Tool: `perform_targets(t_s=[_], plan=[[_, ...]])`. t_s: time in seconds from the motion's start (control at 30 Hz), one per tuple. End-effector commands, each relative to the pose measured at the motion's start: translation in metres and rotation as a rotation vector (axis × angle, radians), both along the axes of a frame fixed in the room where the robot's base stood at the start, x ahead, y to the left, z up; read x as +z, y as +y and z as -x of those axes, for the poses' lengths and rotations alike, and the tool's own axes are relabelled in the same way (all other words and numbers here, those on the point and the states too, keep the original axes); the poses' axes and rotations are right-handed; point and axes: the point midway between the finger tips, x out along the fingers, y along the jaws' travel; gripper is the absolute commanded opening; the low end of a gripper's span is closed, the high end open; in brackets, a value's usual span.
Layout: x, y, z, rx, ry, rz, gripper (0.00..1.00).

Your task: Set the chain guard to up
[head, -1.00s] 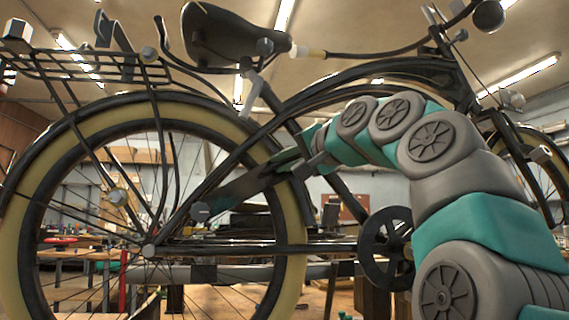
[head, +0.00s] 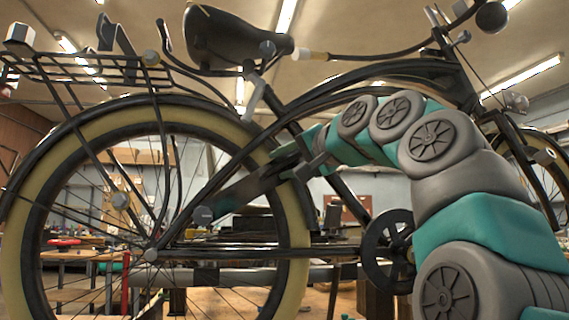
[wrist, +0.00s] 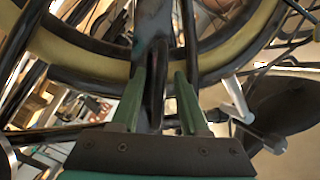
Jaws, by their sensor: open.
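That bar seems to be part of the guard or frame. I cannot tell whether the fingers touch it.
The rear wheel (head: 35,245), the seat (head: 232,38), the rear rack (head: 90,68) and the crank sprocket (head: 388,250) surround my arm closely. Frame tubes (head: 250,250) run below the guard. Workbenches stand behind.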

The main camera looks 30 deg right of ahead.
Motion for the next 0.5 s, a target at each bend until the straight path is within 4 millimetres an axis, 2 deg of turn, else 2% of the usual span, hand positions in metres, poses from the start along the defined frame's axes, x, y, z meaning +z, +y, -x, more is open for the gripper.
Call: perform_targets(t_s=[0.27, 0.5], plan=[[0.001, -0.002, 0.012, 0.000, -0.001, 0.000, 0.45], [0.004, -0.007, 0.049, -0.001, -0.005, -0.001, 0.45]])
